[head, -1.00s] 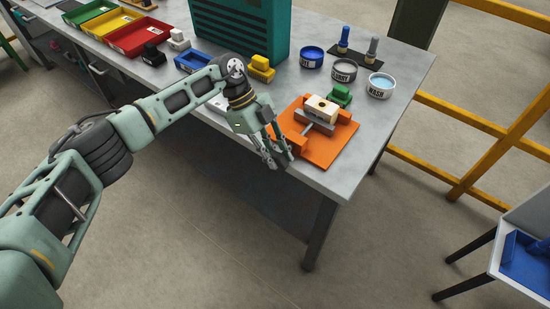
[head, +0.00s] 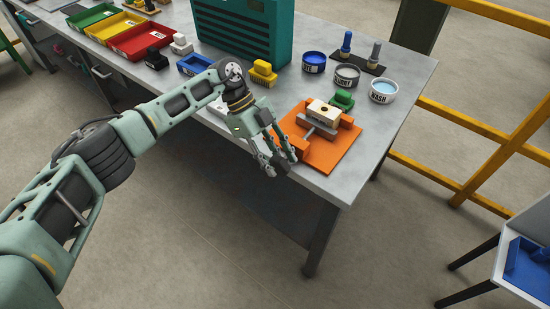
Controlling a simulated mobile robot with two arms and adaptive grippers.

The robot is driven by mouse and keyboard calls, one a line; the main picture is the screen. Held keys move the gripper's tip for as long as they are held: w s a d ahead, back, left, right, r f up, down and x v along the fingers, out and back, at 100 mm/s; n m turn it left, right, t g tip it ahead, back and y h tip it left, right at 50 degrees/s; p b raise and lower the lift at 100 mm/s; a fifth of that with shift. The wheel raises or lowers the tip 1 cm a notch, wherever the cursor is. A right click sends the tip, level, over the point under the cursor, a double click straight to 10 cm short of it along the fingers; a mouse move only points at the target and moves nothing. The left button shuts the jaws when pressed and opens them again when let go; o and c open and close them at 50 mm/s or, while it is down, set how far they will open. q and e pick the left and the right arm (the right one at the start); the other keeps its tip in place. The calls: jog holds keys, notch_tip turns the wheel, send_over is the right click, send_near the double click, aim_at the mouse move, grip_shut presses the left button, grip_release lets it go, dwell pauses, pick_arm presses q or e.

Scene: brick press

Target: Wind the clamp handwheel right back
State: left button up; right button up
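The orange clamp (head: 334,155) sits on the front right corner of the grey bench. A pale brick (head: 324,112) with a dark hole in its top rests in it, by a grey jaw (head: 313,123). A thin screw rod (head: 309,135) runs from the jaw toward my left gripper. My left gripper (head: 280,166) points down at the clamp's left front side, at the bench edge. Its fingers are some way apart, with dark shapes between them. The handwheel cannot be made out there, and I cannot tell whether they hold it. My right gripper is not in view.
A teal machine (head: 243,33), a yellow block (head: 263,73) and coloured trays lie farther left. Open floor lies in front of the bench.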

pick_arm(q)
jog(key=v, duration=1.2)
jog(key=shift+o, duration=0.3)
jog(key=t+y+p, duration=0.3)
jog(key=y+p, duration=0.2)
jog(key=p, duration=0.5)
send_over(279, 158)
jog(key=shift+w+a+f, duration=0.15)
jog(key=shift+a+f, duration=0.25)
jog(key=shift+s+d+f+t+y, duration=0.1)
jog(key=shift+s+d+t+y, duration=0.1)
jog(key=shift+d+t+y, duration=0.15)
jog(key=shift+f, duration=0.25)
notch_tip(279, 158, down, 6)
jog(key=shift+f+p, duration=0.1)
jog(key=shift+p, duration=1.05)
jog(key=shift+f, duration=0.8)
